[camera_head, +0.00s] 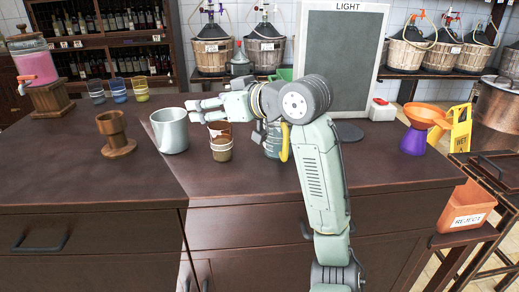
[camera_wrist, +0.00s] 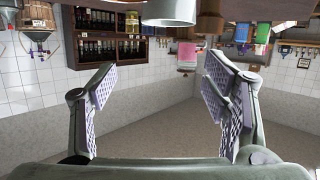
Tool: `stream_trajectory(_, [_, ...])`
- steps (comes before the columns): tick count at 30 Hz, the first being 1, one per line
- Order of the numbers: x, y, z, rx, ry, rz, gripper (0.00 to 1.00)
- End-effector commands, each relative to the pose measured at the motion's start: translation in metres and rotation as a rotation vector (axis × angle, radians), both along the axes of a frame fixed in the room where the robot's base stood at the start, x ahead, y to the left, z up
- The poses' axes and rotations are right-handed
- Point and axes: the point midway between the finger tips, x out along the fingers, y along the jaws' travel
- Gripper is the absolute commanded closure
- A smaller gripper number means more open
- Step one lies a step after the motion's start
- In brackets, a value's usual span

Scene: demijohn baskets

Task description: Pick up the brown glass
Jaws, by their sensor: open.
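The brown glass (camera_head: 221,154) stands upright on the dark wooden counter, just right of a grey metal jug. My gripper (camera_head: 196,109) is open and empty in the head view, pointing left above the counter, just above and left of the glass. In the wrist view my gripper (camera_wrist: 160,75) shows two spread fingers with nothing between them. I cannot make out the brown glass for certain in the wrist view.
The metal jug (camera_head: 170,132) and a wooden stand (camera_head: 116,136) are close by on the left. A bluish glass container (camera_head: 272,143) is partly hidden behind my arm. A grey board (camera_head: 343,62) stands behind. The counter's front is clear.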

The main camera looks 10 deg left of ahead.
Motion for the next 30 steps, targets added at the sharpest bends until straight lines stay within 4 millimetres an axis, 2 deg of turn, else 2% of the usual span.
stream_trajectory(1, [0.003,-0.018,-0.006,-0.035,0.031,-0.009,0.31])
stream_trajectory(3, [0.004,-0.033,-0.012,-0.066,0.063,-0.010,0.31])
stream_trajectory(7, [0.004,-0.043,-0.024,-0.088,0.087,-0.011,0.31])
stream_trajectory(18, [0.003,-0.043,-0.097,-0.084,0.089,-0.012,0.31])
stream_trajectory(21, [0.010,-0.030,-0.101,-0.086,0.085,-0.010,0.31])
stream_trajectory(30, [0.021,-0.009,-0.110,-0.085,0.086,-0.009,0.31])
